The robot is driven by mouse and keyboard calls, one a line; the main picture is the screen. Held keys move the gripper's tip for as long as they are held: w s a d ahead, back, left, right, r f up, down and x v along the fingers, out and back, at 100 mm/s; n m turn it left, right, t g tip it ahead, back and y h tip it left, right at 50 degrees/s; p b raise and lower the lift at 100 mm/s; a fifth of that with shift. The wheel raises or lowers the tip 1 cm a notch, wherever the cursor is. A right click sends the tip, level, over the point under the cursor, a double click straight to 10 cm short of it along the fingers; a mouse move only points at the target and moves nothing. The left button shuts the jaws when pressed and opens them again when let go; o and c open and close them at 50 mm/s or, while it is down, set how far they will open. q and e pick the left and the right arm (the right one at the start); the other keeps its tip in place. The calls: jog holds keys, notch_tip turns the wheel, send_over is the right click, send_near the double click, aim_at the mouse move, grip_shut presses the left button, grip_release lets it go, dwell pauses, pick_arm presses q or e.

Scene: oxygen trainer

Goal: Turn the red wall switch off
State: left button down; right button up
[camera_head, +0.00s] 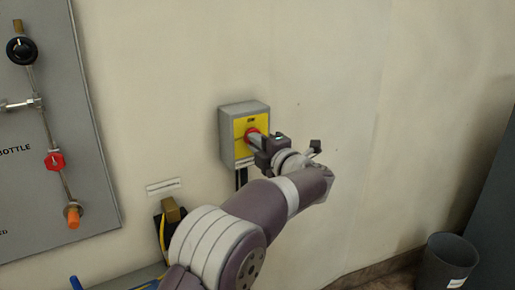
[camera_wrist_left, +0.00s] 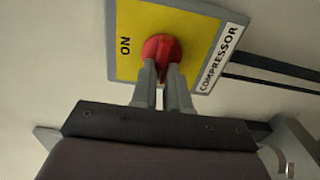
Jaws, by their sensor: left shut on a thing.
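The red wall switch (camera_head: 252,133) is a red knob on a yellow plate of a grey box (camera_head: 226,135) on the wall. In the left wrist view the red knob (camera_wrist_left: 160,48) sits on the yellow plate, with the word ON beside it and a COMPRESSOR label along one edge. My left gripper (camera_wrist_left: 162,72) is shut on the red knob, one finger on each side. In the head view the left gripper (camera_head: 257,139) reaches the box from the right, and its wrist hides part of the plate. My right gripper is not in view.
A grey panel (camera_head: 90,170) with a black knob (camera_head: 21,50), a red knob (camera_head: 54,161) and an orange-tipped fitting (camera_head: 73,218) hangs at the left. A small brass-coloured block (camera_head: 173,210) with a yellow cable is below the box. A grey bin (camera_head: 447,262) stands at lower right.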

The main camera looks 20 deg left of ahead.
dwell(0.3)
pick_arm(q)
jog(key=c, duration=1.1)
grip_release()
jog(key=shift+a, duration=0.1)
jog(key=b+v, duration=0.1)
jog(key=v, duration=1.2)
